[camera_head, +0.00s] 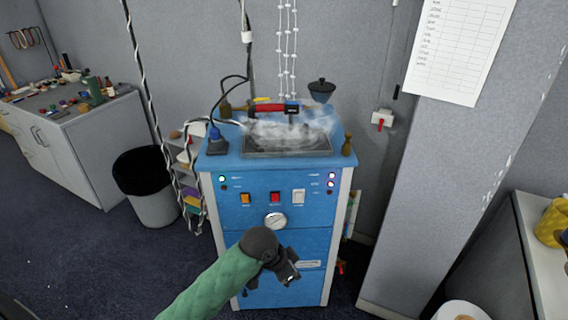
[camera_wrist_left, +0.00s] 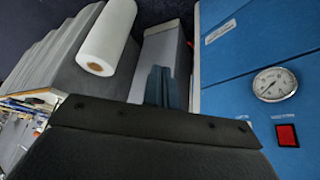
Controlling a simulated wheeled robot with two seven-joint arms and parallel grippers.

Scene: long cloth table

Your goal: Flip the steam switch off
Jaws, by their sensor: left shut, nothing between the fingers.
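A blue steam cabinet (camera_head: 300,232) stands in the middle of the head view. Its front panel carries an orange switch (camera_head: 245,198), a red switch (camera_head: 275,198) and a white switch (camera_head: 299,196); their small labels are unreadable. A round gauge (camera_head: 275,221) sits below them. White steam (camera_head: 290,130) hangs over the cabinet's top. My left gripper (camera_head: 288,272) is in front of the cabinet, below the gauge, shut and empty. The left wrist view shows its fingers (camera_wrist_left: 164,88), with the gauge (camera_wrist_left: 274,84) and red switch (camera_wrist_left: 286,135) to their right. My right gripper is out of view.
A red-handled tool (camera_head: 272,108) and a small brown bottle (camera_head: 347,146) are on the cabinet's top. A black-lined bin (camera_head: 150,190) and a grey workbench (camera_head: 75,140) stand left. A pillar (camera_head: 430,170) and a white table (camera_head: 540,240) stand right. A white roll (camera_wrist_left: 106,38) shows in the wrist view.

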